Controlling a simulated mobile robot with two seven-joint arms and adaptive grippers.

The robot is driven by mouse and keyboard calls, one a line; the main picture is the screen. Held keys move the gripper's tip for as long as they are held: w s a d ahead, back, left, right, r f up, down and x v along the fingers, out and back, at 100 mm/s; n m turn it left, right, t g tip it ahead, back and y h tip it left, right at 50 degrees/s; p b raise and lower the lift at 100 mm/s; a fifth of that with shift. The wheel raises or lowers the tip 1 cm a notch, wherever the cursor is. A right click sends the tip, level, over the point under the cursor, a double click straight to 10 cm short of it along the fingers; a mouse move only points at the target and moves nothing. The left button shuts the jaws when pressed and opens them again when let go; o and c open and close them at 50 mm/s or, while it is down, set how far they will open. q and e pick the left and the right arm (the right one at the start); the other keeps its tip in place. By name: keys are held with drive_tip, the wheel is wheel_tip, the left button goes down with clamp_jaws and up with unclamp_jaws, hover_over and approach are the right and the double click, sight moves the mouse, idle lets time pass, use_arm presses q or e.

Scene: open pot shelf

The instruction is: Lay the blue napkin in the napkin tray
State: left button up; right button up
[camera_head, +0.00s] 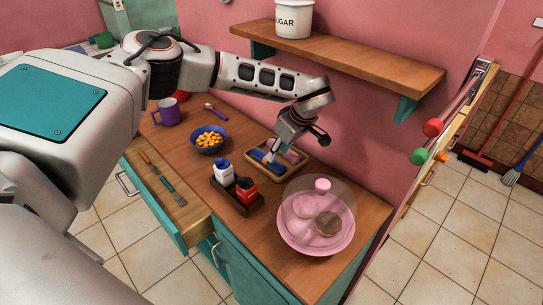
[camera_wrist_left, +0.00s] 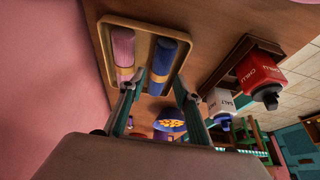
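The blue napkin (camera_head: 258,154) lies in the wooden napkin tray (camera_head: 292,176), alongside a rolled pink napkin (camera_head: 292,153). In the left wrist view the blue napkin (camera_wrist_left: 165,58), with a yellow band, lies next to the pink napkin (camera_wrist_left: 123,48) inside the tray (camera_wrist_left: 140,23). My left gripper (camera_head: 272,157) is just over the tray at the blue napkin. Its fingers (camera_wrist_left: 160,80) are spread apart, one to each side of the blue napkin's near end, and a gap shows between finger and napkin. My right gripper is not in view.
A caddy (camera_head: 228,205) with salt (camera_head: 224,172) and a red bottle (camera_head: 246,190) stands left of the tray. A domed pink cake plate (camera_head: 314,246) is in front of it. A blue bowl (camera_head: 208,148) and purple mug (camera_head: 167,113) stand farther left; a shelf (camera_head: 345,60) hangs above.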

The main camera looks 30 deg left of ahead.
use_arm(q)
drive_tip(key=s+d, duration=0.1)
drive_tip(key=d, duration=0.2)
drive_tip(key=s+d+b, duration=0.1)
drive_tip(key=d, duration=0.2)
drive_tip(key=s+d, duration=0.1)
drive_tip(key=d, duration=0.2)
drive_tip(key=shift+f+b, duration=0.15)
drive_tip(key=shift+b, duration=0.2)
drive_tip(key=shift+d, duration=0.35)
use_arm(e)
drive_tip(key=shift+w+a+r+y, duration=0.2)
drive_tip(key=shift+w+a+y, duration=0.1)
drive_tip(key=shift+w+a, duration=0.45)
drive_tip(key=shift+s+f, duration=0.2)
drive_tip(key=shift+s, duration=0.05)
use_arm(q)
drive_tip(key=shift+s+a, duration=0.1)
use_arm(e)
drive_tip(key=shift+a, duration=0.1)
